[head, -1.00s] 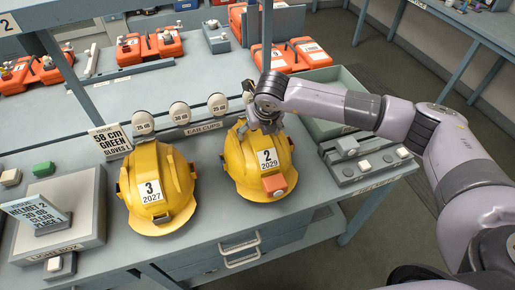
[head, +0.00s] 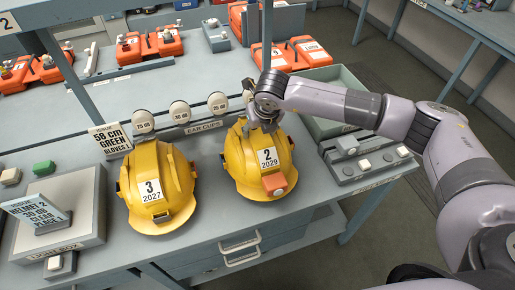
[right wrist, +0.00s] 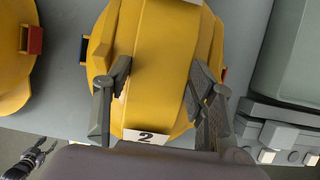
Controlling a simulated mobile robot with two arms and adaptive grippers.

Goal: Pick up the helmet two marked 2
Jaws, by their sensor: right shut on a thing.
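The yellow helmet marked 2 (head: 246,165) sits on the grey bench, with a white "2 2029" label and an orange lamp block (head: 274,184) on its front. My right gripper (head: 263,122) is at the top back of this helmet, shut on its raised ridge. In the right wrist view the two fingers (right wrist: 158,95) press on both sides of the ridge of the helmet (right wrist: 150,60). The helmet shows no clear gap above the bench. My left gripper is not in the head view; a dark gripper part shows at the lower left of the right wrist view.
A yellow helmet marked 3 (head: 172,205) stands close on the left. Ear cups (head: 181,110) stand on a rack behind. A grey-green bin (head: 330,82) and a block with switches (head: 360,160) are close on the right. A light box (head: 88,225) with a sign is at the left.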

